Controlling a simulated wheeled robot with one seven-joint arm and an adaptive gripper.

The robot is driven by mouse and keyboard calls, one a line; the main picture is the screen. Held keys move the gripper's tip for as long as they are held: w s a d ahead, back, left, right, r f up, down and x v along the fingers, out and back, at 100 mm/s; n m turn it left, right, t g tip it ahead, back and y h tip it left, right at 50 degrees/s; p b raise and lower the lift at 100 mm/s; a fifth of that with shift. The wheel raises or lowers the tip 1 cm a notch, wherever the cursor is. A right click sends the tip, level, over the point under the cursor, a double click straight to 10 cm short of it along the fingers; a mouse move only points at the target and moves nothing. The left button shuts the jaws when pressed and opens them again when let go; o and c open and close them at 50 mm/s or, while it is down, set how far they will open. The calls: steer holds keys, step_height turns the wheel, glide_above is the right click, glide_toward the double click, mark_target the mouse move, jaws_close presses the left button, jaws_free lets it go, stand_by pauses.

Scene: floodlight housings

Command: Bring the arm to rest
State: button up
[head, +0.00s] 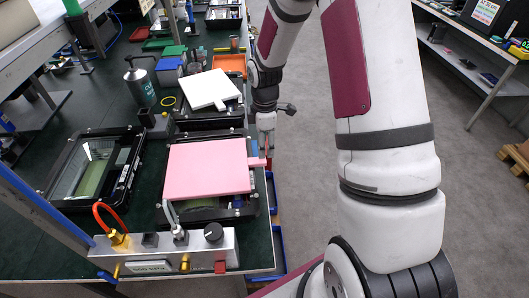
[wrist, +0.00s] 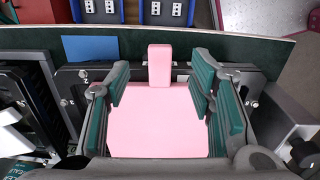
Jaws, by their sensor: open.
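My arm reaches along the right side of the bench in the head view, and my gripper (head: 266,133) hangs near the bench's right edge, beside a pink panel. In the wrist view my gripper (wrist: 161,100) is open, its two teal-padded fingers apart with nothing between the pads but the view of the panel below. The pink panel (head: 207,169) lies flat on a dark housing, its tab pointing right; it also shows in the wrist view (wrist: 158,125), with the tab between the fingers' sides. I cannot tell the exact gap between fingers and tab.
A white panel (head: 210,89) lies on another housing further back. A glass-fronted housing (head: 97,168) is at left. A control box (head: 165,252) with knob and hoses stands at the front. Blue bins (head: 278,245) line the bench's right edge.

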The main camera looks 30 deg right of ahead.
steer(key=s+a+r+m+t+h, duration=0.1)
steer(key=s+a+r+m, duration=0.3)
steer(key=r, duration=0.8)
steer(key=s+a+r+m+t, duration=0.1)
steer(key=s+r+m+t, duration=0.3)
steer(key=r, duration=0.8)
steer(key=s+a+r+m, duration=0.2)
steer(key=s+r+m, duration=0.1)
steer(key=s, duration=0.4)
steer(key=s+a+r+m+y, duration=0.1)
steer(key=s+r+m, duration=0.2)
steer(key=s, duration=0.5)
steer(key=shift+s+a+r, duration=0.2)
steer(key=shift+a+r, duration=0.05)
steer(key=shift+a, duration=0.1)
